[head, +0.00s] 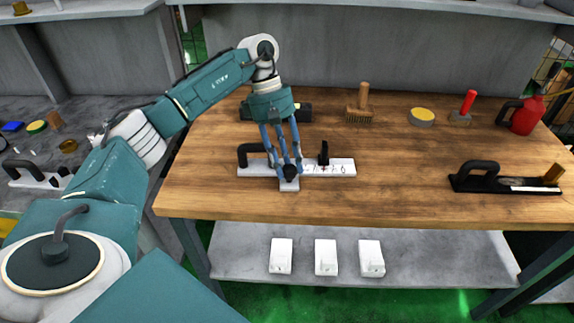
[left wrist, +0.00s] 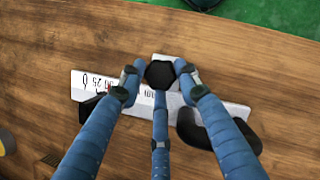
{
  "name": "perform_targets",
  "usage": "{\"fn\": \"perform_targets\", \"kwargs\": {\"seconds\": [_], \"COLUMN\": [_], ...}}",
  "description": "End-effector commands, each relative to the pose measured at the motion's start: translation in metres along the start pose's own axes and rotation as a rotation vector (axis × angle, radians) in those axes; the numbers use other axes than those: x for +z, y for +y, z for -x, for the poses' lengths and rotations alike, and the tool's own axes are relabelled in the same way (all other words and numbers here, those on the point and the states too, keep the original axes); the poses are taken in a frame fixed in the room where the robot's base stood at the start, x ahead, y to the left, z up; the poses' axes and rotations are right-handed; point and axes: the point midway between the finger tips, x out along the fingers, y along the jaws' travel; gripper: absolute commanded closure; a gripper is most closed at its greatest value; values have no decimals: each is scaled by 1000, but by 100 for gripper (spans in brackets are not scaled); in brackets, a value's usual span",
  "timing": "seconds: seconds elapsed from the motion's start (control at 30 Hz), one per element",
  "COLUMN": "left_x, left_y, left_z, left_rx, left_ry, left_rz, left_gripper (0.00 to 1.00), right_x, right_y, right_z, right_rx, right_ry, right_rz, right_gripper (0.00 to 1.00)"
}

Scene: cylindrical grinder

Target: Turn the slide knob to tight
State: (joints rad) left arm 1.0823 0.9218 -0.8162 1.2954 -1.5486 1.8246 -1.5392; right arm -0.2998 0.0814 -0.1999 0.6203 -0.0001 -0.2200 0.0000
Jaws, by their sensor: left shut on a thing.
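A white T-shaped slide tool (head: 338,169) lies on the wooden table, with printed marks on its right part, a black handle (head: 249,152) at its left and an upright black piece (head: 323,153). Its round black slide knob (left wrist: 160,73) sits near the short leg of the plate. My left gripper (head: 289,170) comes down from above with its blue fingers closed around the knob. In the left wrist view the fingertips touch the knob's sides, and the knob's top shows between them. My right gripper is not in view.
A brush (head: 360,112), a yellow-topped round tin (head: 421,117), a red-handled tool (head: 463,110) and a red can (head: 524,115) stand along the back. A black-handled tool (head: 505,183) lies at the right. White boxes (head: 326,257) lie on the lower shelf.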

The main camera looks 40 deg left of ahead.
Motion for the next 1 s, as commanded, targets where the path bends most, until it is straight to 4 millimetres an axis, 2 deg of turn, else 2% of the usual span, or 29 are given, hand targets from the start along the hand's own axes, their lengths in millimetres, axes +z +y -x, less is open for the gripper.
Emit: {"fn": "perform_targets", "kwargs": {"seconds": [0.3, 0.73, 0.77, 0.83, 1.0], "left_x": [0, 0, 0, 0, 0], "left_y": [1, 1, 1, 1, 1], "left_z": [0, 0, 0, 0, 0], "left_rx": [-30, -34, -34, -34, -34], "left_ry": [2, 2, 2, 2, 1], "left_rz": [-77, -84, -84, -84, -83], "left_gripper": [93, 93, 65, 51, 51], "right_x": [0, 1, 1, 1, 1], "right_y": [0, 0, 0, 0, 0], "right_z": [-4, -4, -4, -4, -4], "right_rx": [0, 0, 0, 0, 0], "right_ry": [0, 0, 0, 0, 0], "right_rz": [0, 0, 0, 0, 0], "right_gripper": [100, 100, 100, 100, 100]}}
